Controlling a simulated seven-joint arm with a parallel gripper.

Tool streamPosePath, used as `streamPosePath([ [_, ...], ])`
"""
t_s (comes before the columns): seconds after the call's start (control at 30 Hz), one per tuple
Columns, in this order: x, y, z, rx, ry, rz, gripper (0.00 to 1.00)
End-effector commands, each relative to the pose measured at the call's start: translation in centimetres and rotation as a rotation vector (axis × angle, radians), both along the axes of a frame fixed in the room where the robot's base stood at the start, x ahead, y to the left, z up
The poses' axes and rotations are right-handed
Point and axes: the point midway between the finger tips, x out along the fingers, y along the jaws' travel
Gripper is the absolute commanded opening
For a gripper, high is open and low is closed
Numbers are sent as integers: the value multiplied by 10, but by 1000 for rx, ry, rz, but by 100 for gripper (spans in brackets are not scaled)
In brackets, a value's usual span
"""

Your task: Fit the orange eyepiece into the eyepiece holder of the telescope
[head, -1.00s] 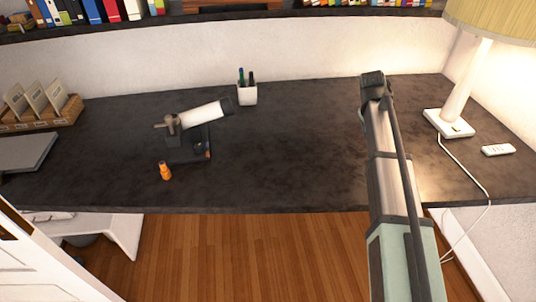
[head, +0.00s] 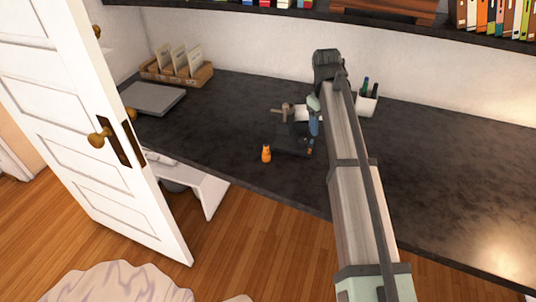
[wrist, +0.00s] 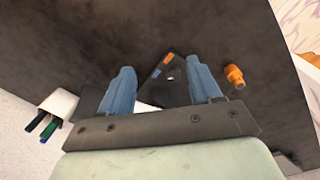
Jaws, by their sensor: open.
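The small orange eyepiece (head: 266,153) stands on the dark desk, in front of and left of the telescope. It also shows right of my fingers in the wrist view (wrist: 234,76). The telescope (head: 287,141) has a dark base, a white tube and a brownish fitting at its left end; my arm hides much of the tube. I cannot make out the eyepiece holder clearly. My gripper (wrist: 162,88) is open and empty, its two blue fingers above the telescope, apart from the eyepiece. In the head view one blue finger of my gripper (head: 314,122) shows.
A white pen cup (head: 366,104) stands behind the telescope to the right. A grey laptop-like slab (head: 152,98) and a file rack (head: 177,72) lie at the desk's left. A white door (head: 110,120) stands open at left. The desk right of my arm is clear.

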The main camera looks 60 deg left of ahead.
Motion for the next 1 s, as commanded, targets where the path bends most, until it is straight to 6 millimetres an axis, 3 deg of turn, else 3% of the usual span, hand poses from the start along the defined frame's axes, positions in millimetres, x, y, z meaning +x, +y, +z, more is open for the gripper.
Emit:
streamPosePath([
  [0.03,-25,19,3,-2,13,42,63],
  [0.1,-55,40,5,-3,34,92,63],
  [0.2,-90,65,6,-2,61,153,63],
  [0.4,-132,98,4,7,93,227,63],
  [0.67,-142,103,-9,9,101,242,63],
  [1.0,-142,103,-63,9,101,241,63],
])
